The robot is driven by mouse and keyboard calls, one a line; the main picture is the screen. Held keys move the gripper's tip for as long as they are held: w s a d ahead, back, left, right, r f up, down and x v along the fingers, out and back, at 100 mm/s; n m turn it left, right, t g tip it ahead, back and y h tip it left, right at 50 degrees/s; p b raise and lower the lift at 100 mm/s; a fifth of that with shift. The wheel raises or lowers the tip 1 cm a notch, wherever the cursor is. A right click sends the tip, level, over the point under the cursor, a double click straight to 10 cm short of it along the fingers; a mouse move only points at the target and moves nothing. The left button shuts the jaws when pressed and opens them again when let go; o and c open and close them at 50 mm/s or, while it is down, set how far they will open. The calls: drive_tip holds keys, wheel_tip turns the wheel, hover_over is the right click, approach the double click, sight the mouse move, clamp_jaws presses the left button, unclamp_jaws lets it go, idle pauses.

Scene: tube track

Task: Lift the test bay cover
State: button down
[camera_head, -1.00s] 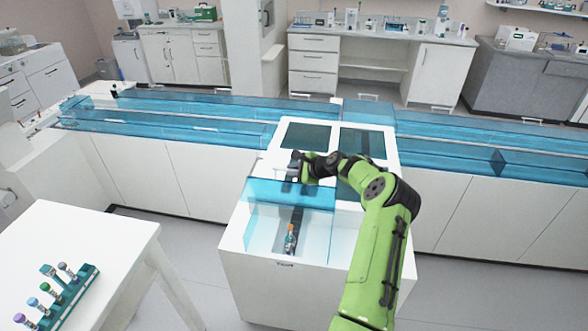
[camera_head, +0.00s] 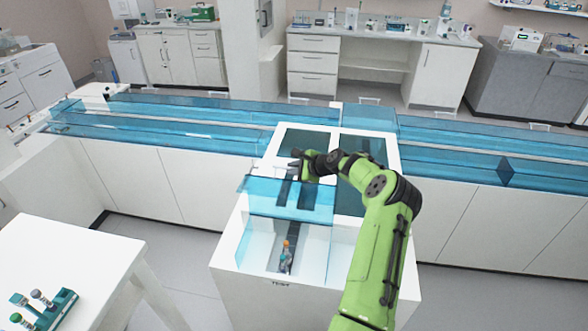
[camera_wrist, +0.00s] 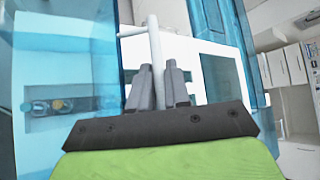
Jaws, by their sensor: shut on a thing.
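The test bay cover (camera_head: 288,202) is a translucent blue panel over the back part of the white test bay (camera_head: 252,277). It stands tilted up, with the front of the bay open below it. My gripper (camera_head: 297,165) is at the cover's far side, shut on its pale handle. In the wrist view, the fingers (camera_wrist: 158,77) close around the thin white handle bar (camera_wrist: 154,50). The cover (camera_wrist: 60,65) fills the left of that view. A tube with an orange cap (camera_head: 286,257) stands in the open bay. The exact finger contact is small in the head view.
A blue-covered track (camera_head: 160,125) runs behind and to both sides of the bay. A white table (camera_head: 60,250) at the lower left bears a green tube rack (camera_head: 55,312). Floor shows between table and bay.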

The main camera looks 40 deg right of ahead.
drive_tip(key=c, duration=1.2)
unclamp_jaws()
drive_tip(key=b+v, duration=0.1)
drive_tip(key=v, duration=1.4)
drive_tip(key=shift+s+r, duration=0.25)
drive_tip(key=shift+s, duration=0.05)
